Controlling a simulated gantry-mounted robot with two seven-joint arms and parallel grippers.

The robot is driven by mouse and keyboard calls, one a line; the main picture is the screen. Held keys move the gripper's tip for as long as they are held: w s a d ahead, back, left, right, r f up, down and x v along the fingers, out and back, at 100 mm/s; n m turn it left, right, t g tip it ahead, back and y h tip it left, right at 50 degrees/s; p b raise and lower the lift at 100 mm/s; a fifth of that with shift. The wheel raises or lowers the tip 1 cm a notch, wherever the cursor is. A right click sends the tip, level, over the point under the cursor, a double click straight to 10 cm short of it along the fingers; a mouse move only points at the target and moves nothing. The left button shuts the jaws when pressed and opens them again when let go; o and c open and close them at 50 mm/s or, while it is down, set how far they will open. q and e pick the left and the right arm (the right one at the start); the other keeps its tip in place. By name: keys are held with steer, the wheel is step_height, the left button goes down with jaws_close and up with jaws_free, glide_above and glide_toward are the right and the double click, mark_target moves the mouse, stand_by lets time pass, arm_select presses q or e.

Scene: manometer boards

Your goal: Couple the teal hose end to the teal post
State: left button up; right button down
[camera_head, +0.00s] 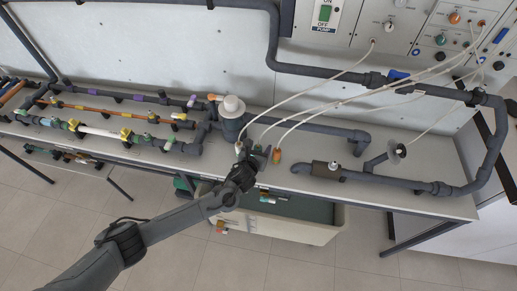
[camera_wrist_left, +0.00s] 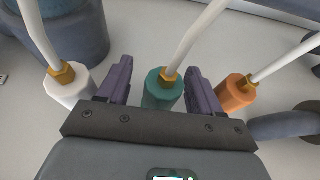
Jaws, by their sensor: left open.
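In the left wrist view the teal hose end (camera_wrist_left: 162,90) is a teal cylinder with a brass fitting and a white hose. It stands between the two fingers of my left gripper (camera_wrist_left: 159,73), which are open, with a gap seen on each side. In the head view my left gripper (camera_head: 260,156) is at the bench's front part and hides the teal hose end. A white hose end (camera_wrist_left: 68,90) is just outside the left finger, and an orange hose end (camera_wrist_left: 236,93) just outside the right one. My right gripper is out of view.
Grey pipes (camera_head: 330,127) run along the bench, and a thick upright pipe (camera_head: 231,122) stands just behind the gripper. White hoses (camera_head: 335,80) arch up to the wall panel (camera_head: 408,28). A tub (camera_head: 300,225) sits below the bench edge.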

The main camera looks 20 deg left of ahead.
arm_select(q)
steer(key=shift+s+r, duration=0.1)
steer(key=shift+s+r, duration=0.1)
steer(key=shift+s, duration=0.15)
steer(key=p+v, duration=0.3)
steer(key=v, duration=0.7)
steer(key=shift+s+d, duration=0.1)
